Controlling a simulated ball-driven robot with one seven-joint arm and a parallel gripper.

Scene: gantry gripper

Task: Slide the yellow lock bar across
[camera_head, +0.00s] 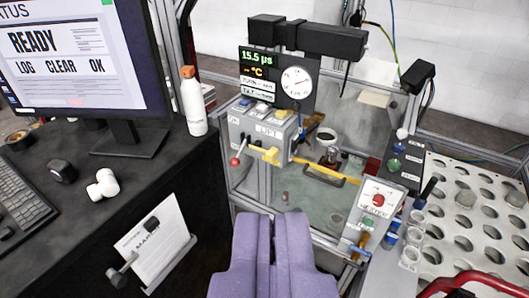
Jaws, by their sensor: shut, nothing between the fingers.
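A yellow bar (266,154) sticks out from the front of the grey control box (258,128), just right of a red-knobbed lever (235,161). A second yellow strip (338,178) runs along the top edge of the clear front panel, with a dark handle by it. I cannot tell for sure which of the two is the lock bar. My purple gripper (273,222) is at the bottom centre, shut and empty. In the picture its fingertips are below both yellow parts and appear apart from them.
A monitor (80,55) and white bottle (193,101) stand on the dark desk at left. A dial gauge (296,82) rises behind the control box. A panel with a red knob (377,200) and a perforated white tray (475,215) are at right.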

